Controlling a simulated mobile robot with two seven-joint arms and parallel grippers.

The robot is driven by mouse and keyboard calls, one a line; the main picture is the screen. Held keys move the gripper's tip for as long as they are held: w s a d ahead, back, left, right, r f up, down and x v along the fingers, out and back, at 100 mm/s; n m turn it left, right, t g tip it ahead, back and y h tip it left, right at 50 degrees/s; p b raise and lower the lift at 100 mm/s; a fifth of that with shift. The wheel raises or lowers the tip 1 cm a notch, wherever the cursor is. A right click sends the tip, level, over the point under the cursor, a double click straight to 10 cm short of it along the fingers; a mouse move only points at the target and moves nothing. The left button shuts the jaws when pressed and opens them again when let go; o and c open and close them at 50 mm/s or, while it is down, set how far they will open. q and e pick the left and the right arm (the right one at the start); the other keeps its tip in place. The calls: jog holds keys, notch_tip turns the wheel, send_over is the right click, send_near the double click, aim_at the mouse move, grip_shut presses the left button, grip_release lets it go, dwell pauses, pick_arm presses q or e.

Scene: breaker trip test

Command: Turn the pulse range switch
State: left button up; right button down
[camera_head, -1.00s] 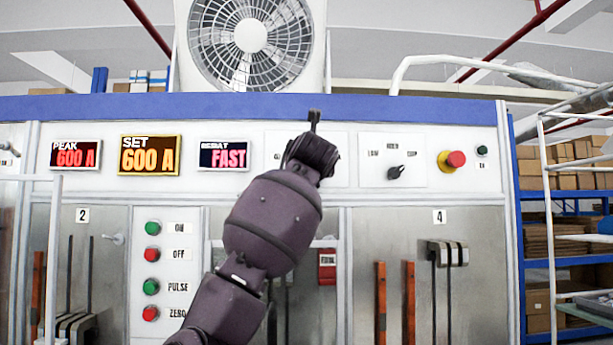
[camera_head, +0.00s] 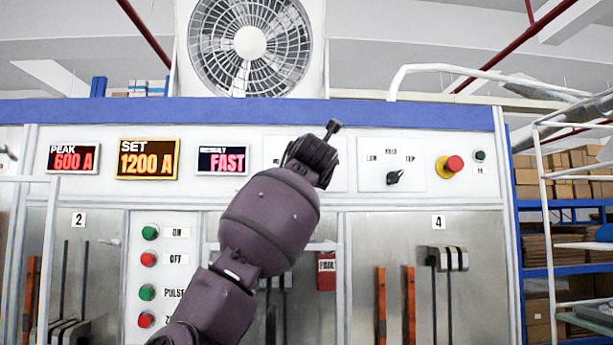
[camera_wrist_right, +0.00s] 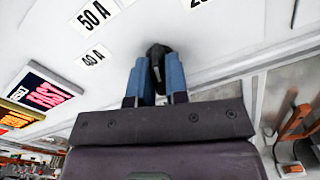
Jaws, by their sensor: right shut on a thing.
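My right gripper (camera_wrist_right: 158,80) is shut on a black switch knob (camera_wrist_right: 157,55) on the white panel, one blue finger on each side of it. The SET display (camera_head: 149,159) reads 1200 A. My left gripper is not in view.
A second black knob (camera_head: 394,177) and a red emergency button (camera_head: 450,166) are right of my arm. The PEAK display (camera_head: 73,158) reads 600 A; another display (camera_head: 223,160) reads FAST. Push buttons (camera_head: 149,260) line the lower left. A fan (camera_head: 250,45) stands above.

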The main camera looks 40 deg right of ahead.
jog(key=c, duration=1.1)
grip_release()
jog(key=shift+b+v, duration=0.7)
jog(key=shift+v, duration=4.8)
jog(key=shift+r, duration=0.1)
